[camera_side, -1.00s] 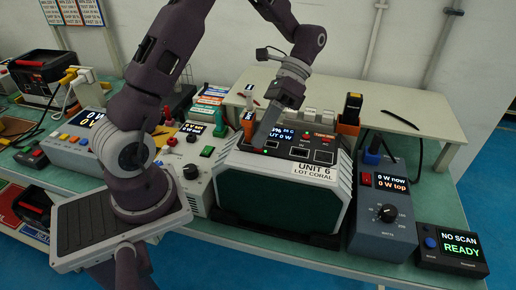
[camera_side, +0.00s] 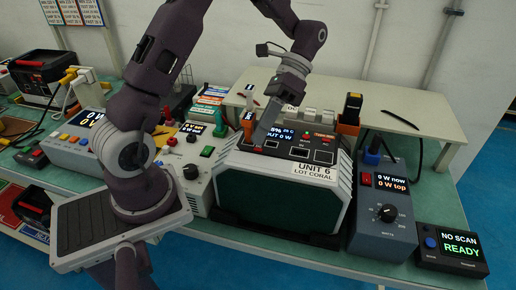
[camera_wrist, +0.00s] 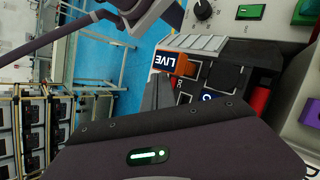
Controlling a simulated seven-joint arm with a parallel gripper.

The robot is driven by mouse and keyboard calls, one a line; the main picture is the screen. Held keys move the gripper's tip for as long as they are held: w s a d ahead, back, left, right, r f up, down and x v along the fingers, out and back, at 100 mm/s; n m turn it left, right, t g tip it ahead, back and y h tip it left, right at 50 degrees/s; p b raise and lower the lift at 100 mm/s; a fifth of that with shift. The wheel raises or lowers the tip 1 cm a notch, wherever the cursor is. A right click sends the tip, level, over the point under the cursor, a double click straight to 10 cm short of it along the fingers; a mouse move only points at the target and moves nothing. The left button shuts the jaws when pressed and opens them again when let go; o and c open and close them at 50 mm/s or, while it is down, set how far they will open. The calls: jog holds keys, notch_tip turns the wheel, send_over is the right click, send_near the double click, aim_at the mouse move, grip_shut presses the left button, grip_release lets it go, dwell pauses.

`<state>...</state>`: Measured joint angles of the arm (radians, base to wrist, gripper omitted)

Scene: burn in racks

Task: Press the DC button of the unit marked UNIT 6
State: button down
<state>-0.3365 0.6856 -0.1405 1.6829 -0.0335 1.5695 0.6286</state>
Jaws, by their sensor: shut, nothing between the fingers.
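The unit marked UNIT 6 (camera_side: 313,170), a light grey box with a dark green front, stands mid-bench in the side view. Its sloping top panel carries a lit display (camera_side: 283,133) reading OUT 0 W, plus several dark sockets. My gripper (camera_side: 258,144) is shut and empty, pointing down at the left part of this panel. Its tips are at or just above the panel beside a red part; contact cannot be told. The DC button cannot be made out and may be behind the fingers.
A grey box with a knob (camera_side: 386,213) stands to the right, with a scanner box (camera_side: 452,249) reading READY beyond. A control box with a green switch (camera_side: 207,151) stands close on the left. A raised beige shelf (camera_side: 420,116) runs behind.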

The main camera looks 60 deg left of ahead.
aim_at(261, 148)
notch_tip(261, 148, up, 6)
dwell(0.5)
dwell(0.6)
jog(key=s+d+r+n+t+y, duration=0.1)
jog(key=s+d+r+n+t, duration=0.1)
jog(key=s+t, duration=0.3)
jog(key=s+d+r+n+t+y, duration=0.2)
jog(key=s+t, duration=0.4)
jog(key=t, duration=0.3)
jog(key=shift+s+d+r+n, duration=0.2)
jog(key=shift+s+r+n, duration=0.1)
jog(key=shift+r+n, duration=0.1)
